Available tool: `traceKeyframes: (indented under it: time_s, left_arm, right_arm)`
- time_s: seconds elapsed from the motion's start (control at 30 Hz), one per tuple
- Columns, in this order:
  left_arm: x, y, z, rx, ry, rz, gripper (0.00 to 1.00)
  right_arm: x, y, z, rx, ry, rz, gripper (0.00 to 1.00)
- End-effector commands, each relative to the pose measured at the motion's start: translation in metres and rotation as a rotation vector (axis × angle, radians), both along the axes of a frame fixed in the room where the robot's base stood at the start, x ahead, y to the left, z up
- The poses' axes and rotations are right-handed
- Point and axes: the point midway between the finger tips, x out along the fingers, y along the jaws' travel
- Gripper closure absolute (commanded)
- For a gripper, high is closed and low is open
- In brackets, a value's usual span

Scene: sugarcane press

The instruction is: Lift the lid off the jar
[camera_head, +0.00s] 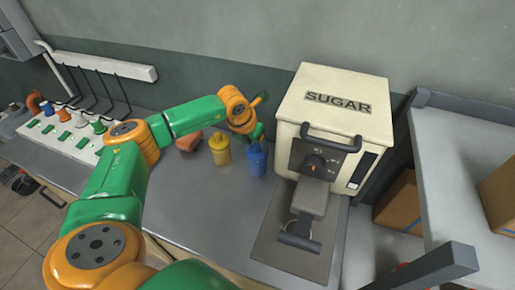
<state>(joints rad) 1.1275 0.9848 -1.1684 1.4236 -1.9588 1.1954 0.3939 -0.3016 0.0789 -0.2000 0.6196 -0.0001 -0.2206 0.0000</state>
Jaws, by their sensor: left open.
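A blue jar (257,162) stands upright on the grey counter, just left of the sugar machine. A yellow jar (220,153) stands to its left, and a reddish object (189,142) sits farther left, partly hidden by my left arm. My left gripper (261,114) is open, with its fingers spread near and above the top of the blue jar. Part of the blue jar's top is hidden by the lower finger, and I cannot tell whether they touch. The gripper holds nothing that I can see. My right gripper is out of view.
The cream SUGAR machine (337,91) with a front lever stands right of the jars. A white panel with green switches (63,135) and a black wire rack are at the left. Shelves with cardboard boxes (402,206) stand at right. The counter (205,205) in front of the jars is clear.

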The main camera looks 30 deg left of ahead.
Motion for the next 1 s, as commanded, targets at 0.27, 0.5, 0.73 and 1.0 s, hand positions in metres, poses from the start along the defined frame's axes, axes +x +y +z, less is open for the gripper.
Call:
traceKeyframes:
  time_s: [0.27,0.5,0.73,1.0]
  left_arm:
    - [0.0,0.0,0.0,0.0,0.0,0.0,0.85]
    - [0.0,0.0,0.0,0.0,0.0,0.0,1.0]
    - [0.001,0.0,0.005,-0.001,-0.004,-0.001,1.0]
    - [-0.026,0.007,0.061,0.002,-0.009,0.001,1.0]
  right_arm:
    - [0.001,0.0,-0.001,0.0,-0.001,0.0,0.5]
    - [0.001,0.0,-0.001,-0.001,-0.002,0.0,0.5]
    - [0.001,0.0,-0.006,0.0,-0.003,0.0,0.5]
    - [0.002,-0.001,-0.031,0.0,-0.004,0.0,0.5]
